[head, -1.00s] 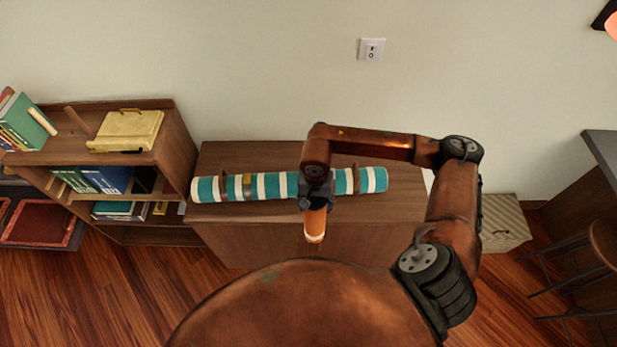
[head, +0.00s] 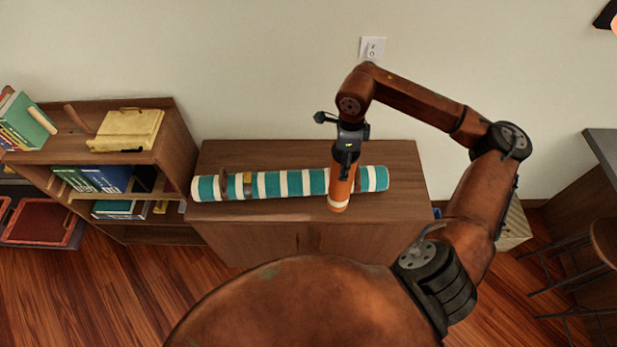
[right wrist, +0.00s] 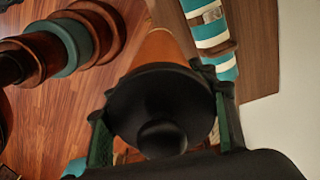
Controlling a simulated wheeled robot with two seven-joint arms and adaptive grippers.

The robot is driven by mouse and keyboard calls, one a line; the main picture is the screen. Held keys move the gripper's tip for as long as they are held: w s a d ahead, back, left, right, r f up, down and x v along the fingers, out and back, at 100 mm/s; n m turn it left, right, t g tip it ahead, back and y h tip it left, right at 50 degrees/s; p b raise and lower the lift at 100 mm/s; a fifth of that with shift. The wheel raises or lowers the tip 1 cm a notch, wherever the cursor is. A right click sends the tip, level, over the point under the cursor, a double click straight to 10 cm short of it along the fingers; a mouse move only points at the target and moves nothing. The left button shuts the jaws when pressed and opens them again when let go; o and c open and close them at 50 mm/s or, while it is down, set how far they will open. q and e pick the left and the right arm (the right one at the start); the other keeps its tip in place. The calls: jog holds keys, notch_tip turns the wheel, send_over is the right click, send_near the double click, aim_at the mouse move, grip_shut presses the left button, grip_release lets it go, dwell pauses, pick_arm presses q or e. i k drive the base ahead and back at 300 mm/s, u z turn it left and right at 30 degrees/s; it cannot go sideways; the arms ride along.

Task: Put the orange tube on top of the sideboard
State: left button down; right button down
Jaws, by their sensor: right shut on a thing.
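The orange tube (head: 341,189) has a pale band near its lower end. My right gripper (head: 346,152) is shut on its upper part and holds it hanging downward, slightly tilted, in front of the striped roll. In the right wrist view the tube (right wrist: 160,48) shows beyond a dark round end between the fingers (right wrist: 160,125). The sideboard (head: 400,160) is brown wood and stands against the wall. The tube's lower end overlaps the front part of its top in the head view; I cannot tell whether they touch. My left gripper is not in view.
A teal and white striped roll (head: 290,184) lies along the sideboard top. A bookshelf (head: 175,150) with a yellow case (head: 127,130) stands to the left. The sideboard top is bare behind the roll and at its right end. A stool (head: 604,240) stands far right.

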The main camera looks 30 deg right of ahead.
aim_at(303, 167)
jog(key=i, duration=1)
